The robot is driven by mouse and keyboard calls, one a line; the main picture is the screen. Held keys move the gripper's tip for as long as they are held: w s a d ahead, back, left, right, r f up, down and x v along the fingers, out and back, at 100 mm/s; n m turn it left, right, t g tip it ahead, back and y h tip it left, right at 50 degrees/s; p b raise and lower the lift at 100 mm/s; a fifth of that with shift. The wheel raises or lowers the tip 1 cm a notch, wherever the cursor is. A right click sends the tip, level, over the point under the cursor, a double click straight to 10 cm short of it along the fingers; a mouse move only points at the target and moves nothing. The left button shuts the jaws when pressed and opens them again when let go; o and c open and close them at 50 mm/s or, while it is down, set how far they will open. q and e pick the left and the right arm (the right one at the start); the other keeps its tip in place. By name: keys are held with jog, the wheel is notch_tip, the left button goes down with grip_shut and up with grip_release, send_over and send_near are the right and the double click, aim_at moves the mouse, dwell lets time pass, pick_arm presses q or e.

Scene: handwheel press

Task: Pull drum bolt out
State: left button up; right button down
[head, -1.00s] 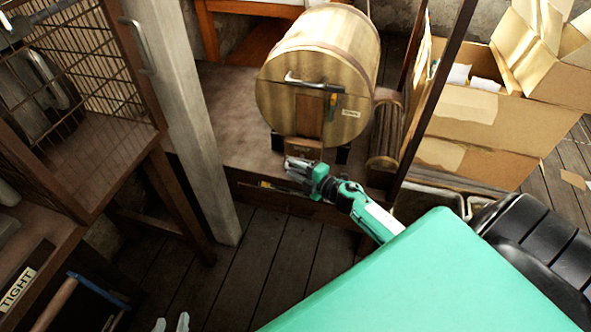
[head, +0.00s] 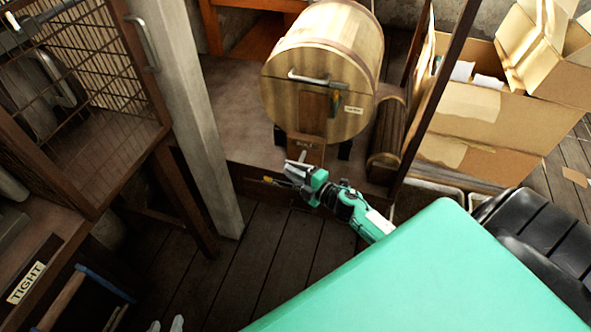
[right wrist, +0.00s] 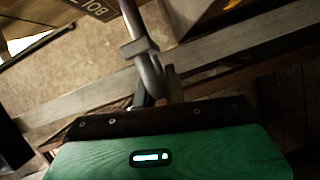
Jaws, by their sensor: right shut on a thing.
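The wooden drum (head: 325,75) lies on its side on a low bench in the head view, its round end facing me. Below it is a wooden block with a small label plate (head: 304,147). My right gripper (head: 299,173) is just in front of and below this block. In the right wrist view it is shut on a grey metal bolt (right wrist: 142,50), which rises from between the fingers and has a collar. A plate with part of the word "BOLT" shows above it. Only the tips of my left gripper (head: 167,325) show at the bottom edge, apart and empty.
A grey post (head: 185,110) and a mesh cage (head: 80,80) stand at the left. A slatted wooden roller (head: 386,135) and a dark upright are right of the drum. Cardboard boxes (head: 490,110) fill the right. The floor before the bench is clear.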

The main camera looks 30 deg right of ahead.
jog(key=shift+s+a+f, duration=0.15)
jog(key=shift+a+f, duration=0.05)
jog(key=shift+f, duration=0.05)
jog(key=c, duration=1.8)
grip_release()
jog(key=o, duration=0.3)
jog(key=shift+r, duration=0.1)
jog(key=shift+s+d, duration=0.1)
